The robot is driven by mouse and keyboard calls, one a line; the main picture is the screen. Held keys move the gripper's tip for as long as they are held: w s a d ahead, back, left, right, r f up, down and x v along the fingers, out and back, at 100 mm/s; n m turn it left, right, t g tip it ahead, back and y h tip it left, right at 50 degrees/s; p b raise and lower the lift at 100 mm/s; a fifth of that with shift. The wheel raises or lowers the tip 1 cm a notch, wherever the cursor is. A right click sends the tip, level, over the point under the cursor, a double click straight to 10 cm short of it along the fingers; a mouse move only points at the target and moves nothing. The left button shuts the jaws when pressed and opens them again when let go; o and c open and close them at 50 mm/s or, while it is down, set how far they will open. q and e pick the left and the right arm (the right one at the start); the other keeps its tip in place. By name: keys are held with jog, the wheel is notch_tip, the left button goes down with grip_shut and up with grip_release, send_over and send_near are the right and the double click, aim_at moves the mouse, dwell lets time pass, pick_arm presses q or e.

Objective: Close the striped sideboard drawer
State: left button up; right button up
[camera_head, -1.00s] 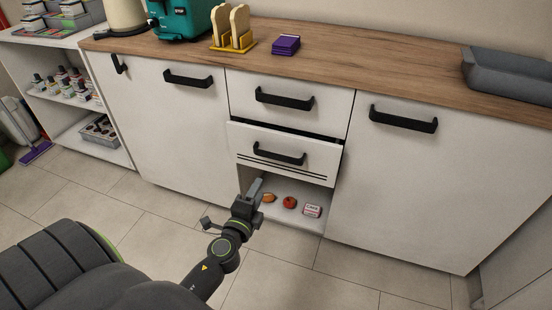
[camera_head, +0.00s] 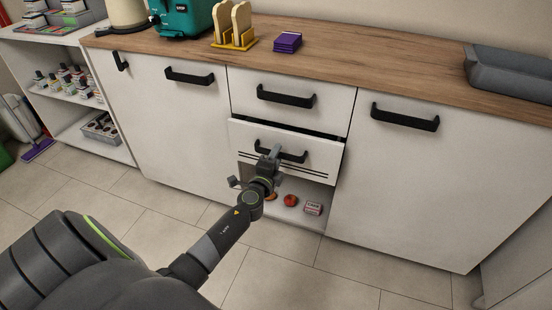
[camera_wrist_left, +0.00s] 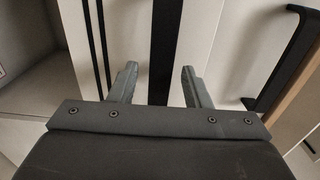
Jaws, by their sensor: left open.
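The striped sideboard drawer (camera_head: 318,156) is the lower white drawer with two dark stripes along its bottom edge. It stands partly open, with a dark gap above its front. Its black bar handle (camera_head: 295,156) is partly hidden by my left gripper (camera_head: 272,153), which is right at the handle's left part. In the left wrist view my left gripper (camera_wrist_left: 160,82) is open, its fingers on either side of a dark vertical bar (camera_wrist_left: 164,40), seemingly the handle. The stripes (camera_wrist_left: 96,40) show left of it. I cannot tell whether the fingers touch anything. My right gripper is not in view.
An upper drawer (camera_head: 325,105) is shut above it, with cupboard doors on both sides. An open compartment below holds a red fruit (camera_head: 290,200) and a small box (camera_head: 313,208). The countertop (camera_head: 360,62) carries toast in a rack (camera_head: 240,42) and a grey tray (camera_head: 510,75).

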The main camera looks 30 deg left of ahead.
pick_arm(q)
grip_shut()
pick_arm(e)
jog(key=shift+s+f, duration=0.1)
pick_arm(q)
jog(key=shift+w, duration=0.1)
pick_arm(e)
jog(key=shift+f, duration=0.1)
